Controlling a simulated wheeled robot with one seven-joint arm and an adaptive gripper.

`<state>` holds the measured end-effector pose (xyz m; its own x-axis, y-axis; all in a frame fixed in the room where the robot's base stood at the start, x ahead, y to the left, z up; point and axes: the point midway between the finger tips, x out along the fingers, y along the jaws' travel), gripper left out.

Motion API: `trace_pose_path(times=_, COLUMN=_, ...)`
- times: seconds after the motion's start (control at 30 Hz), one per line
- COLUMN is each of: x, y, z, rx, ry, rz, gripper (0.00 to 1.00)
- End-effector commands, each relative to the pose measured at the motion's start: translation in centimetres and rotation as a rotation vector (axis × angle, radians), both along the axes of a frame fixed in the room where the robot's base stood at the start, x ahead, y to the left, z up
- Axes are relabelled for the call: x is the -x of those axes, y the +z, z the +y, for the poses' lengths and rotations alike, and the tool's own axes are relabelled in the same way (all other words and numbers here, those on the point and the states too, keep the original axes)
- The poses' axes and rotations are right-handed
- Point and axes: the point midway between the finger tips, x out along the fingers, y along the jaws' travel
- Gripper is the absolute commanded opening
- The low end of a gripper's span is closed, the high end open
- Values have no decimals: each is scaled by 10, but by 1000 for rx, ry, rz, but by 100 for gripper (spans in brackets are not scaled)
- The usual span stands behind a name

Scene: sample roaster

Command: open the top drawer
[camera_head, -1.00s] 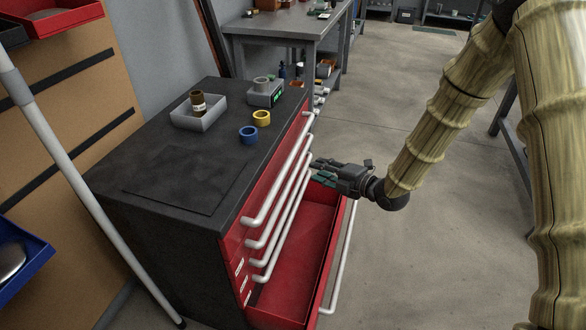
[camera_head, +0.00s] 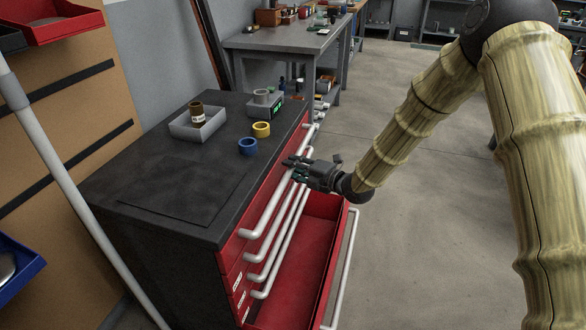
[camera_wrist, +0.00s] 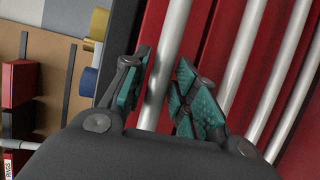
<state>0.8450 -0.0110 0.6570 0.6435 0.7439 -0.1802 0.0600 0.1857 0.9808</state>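The top drawer (camera_head: 264,186) is the upper red front of the black-topped cabinet, and it is shut. Its pale bar handle (camera_head: 266,207) runs along the front just under the cabinet top. My gripper (camera_head: 292,170) is at this handle, toward its far half. In the wrist view, the top handle (camera_wrist: 176,32) passes between my two teal-padded fingers (camera_wrist: 162,80). The fingers are apart, one on each side of the bar. Whether either pad touches the bar is hard to tell.
A low drawer (camera_head: 300,285) stands open and empty below my gripper. Several more bar handles (camera_head: 278,232) lie close under the top one. A grey tray (camera_head: 198,125), blue ring (camera_head: 248,147) and yellow ring (camera_head: 261,129) sit on the cabinet top. The floor to the right is clear.

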Motion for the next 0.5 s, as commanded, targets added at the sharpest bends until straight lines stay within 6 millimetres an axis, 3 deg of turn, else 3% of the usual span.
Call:
trace_pose_path(times=0.43, x=-6, y=-2, z=7, rx=-1, ry=0, rz=1, gripper=28)
trace_pose_path(times=0.5, x=-6, y=-2, z=6, rx=-1, ry=-1, rz=1, gripper=17)
